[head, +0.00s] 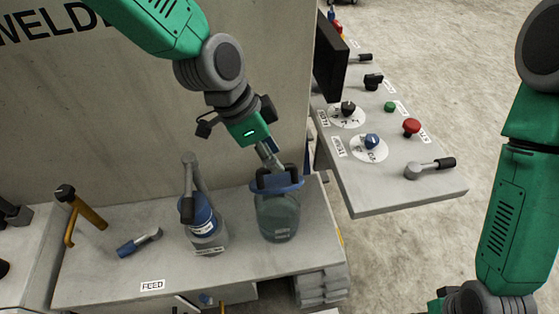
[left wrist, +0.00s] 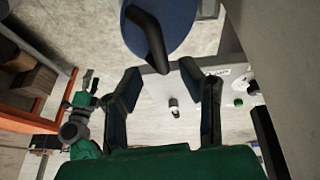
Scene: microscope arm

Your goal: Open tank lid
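My left gripper (head: 268,158) is just above the lid. In the left wrist view my left gripper (left wrist: 162,82) has its two fingers spread with a gap between them. The blue lid (left wrist: 180,28) and its dark handle (left wrist: 149,38) lie beyond the fingertips, with nothing held. My right gripper (left wrist: 88,88) shows small in the left wrist view, its fingers unclear.
A blue-and-grey canister (head: 205,225) with a grey lever stands left of the tank. A blue-handled lever (head: 138,243) and a yellow-and-black handle (head: 82,208) are further left. A control panel (head: 370,195) with knobs and buttons is at right. The grey wall rises behind the bench.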

